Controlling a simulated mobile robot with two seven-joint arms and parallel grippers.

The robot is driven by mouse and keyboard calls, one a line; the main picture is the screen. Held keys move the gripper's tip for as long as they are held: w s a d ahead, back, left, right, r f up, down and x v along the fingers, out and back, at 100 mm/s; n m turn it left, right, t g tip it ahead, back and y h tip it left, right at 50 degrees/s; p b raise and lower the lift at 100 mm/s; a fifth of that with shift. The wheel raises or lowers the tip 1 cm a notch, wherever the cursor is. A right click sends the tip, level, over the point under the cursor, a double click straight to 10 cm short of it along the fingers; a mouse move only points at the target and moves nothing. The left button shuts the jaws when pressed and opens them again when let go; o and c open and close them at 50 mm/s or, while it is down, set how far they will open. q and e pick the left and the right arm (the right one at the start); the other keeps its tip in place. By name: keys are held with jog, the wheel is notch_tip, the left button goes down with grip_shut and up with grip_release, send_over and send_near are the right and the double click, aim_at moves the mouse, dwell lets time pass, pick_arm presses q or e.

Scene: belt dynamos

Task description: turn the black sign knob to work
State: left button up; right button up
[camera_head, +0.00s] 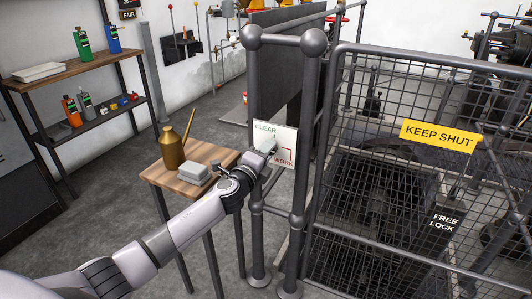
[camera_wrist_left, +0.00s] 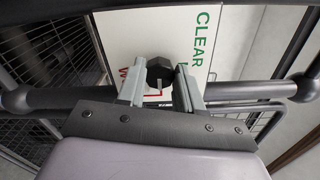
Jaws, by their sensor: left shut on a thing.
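The white sign plate (camera_head: 286,133) is fixed to the grey posts, with green CLEAR at its upper left and red WORK at its lower right. My left gripper (camera_head: 269,147) reaches it from the left and hides most of the knob in the head view. In the left wrist view the black knob (camera_wrist_left: 159,70) sits between the two fingertips, in front of the sign plate (camera_wrist_left: 225,15). The left gripper is shut on the knob. I cannot tell exactly which way the knob points. My right gripper is not in view.
A small wooden table (camera_head: 165,178) with a brass oil can (camera_head: 171,150) and a grey box (camera_head: 193,173) stands beside my left arm. Shelves stand at the left.

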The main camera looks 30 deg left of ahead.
pick_arm(q)
jog(key=o, duration=1)
jog(key=shift+o, duration=0.2)
jog(key=s+p, duration=0.1)
jog(key=s, duration=0.6)
